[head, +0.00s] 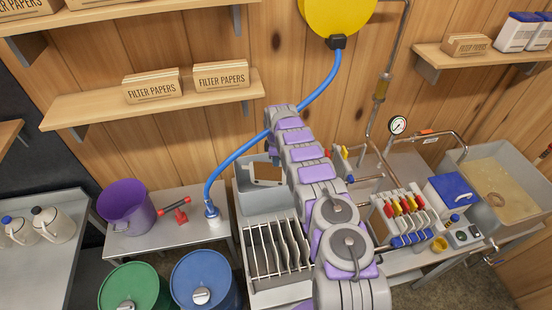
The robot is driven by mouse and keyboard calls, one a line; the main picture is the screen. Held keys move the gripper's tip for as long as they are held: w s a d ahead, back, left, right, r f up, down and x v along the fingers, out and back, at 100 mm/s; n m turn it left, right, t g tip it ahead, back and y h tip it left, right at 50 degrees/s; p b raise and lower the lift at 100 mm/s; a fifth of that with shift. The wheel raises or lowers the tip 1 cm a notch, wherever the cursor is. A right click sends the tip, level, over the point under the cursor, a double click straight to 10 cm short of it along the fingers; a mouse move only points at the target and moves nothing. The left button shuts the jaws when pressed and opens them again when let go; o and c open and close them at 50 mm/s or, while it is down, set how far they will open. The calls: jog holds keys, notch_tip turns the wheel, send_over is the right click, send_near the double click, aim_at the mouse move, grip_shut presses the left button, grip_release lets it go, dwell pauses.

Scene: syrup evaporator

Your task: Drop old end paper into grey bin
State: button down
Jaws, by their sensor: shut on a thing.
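A grey bin (244,204) stands left of my arm, behind a rack of upright plates (262,252). A flat brown piece with pale edges (267,172) shows at the bin's opening, partly covered by my arm. I cannot tell if it is the old end paper, or whether it is held or lies in the bin. My arm rises from the bottom right past the bin's right side. My gripper's fingers are hidden behind the arm links.
A purple bucket (125,205) and a red-handled tool (176,210) are on the left bench. Green (135,288) and blue (204,280) drums stand in front. A blue hose (245,148) runs behind my arm. Valves (402,212) and a sink (505,185) are at right.

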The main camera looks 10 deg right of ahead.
jog(key=c, duration=0.9)
grip_release()
jog(key=shift+o, duration=0.2)
jog(key=shift+r, duration=0.15)
jog(key=shift+r, duration=3.9)
